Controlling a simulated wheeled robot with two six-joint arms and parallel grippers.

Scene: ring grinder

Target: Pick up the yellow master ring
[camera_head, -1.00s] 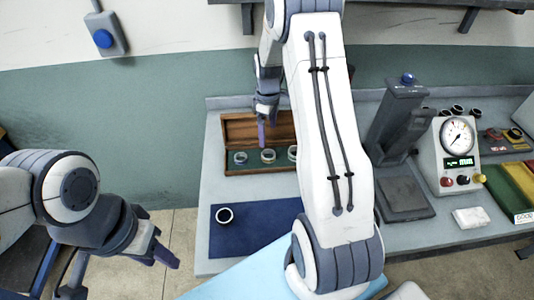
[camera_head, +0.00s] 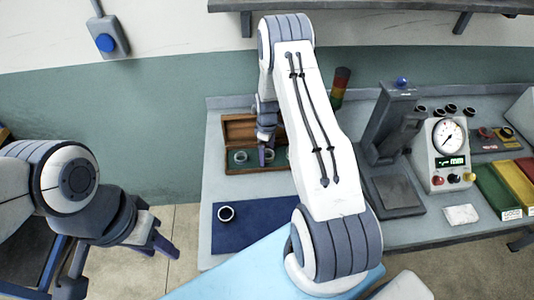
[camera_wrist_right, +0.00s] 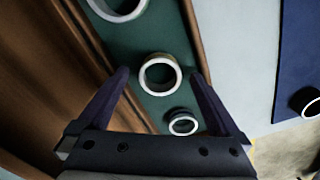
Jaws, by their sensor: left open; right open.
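Several pale-rimmed rings sit in the green-lined wooden box (camera_head: 229,131). In the right wrist view, a ring with a cream, slightly yellowish rim (camera_wrist_right: 145,82) is between my right fingertips. I cannot tell for sure which is the yellow master ring. My right gripper (camera_wrist_right: 160,75) is open above the box, pointing down; it also shows in the head view (camera_head: 266,157). My left gripper (camera_head: 166,238) is open and empty, off the table at the left.
A dark ring (camera_head: 226,214) lies on the blue mat (camera_head: 245,236) in front of the box. A dark press-like stand (camera_head: 389,140) and a dial gauge (camera_head: 446,139) stand to the right. The box's open lid (camera_head: 238,121) rises behind the rings.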

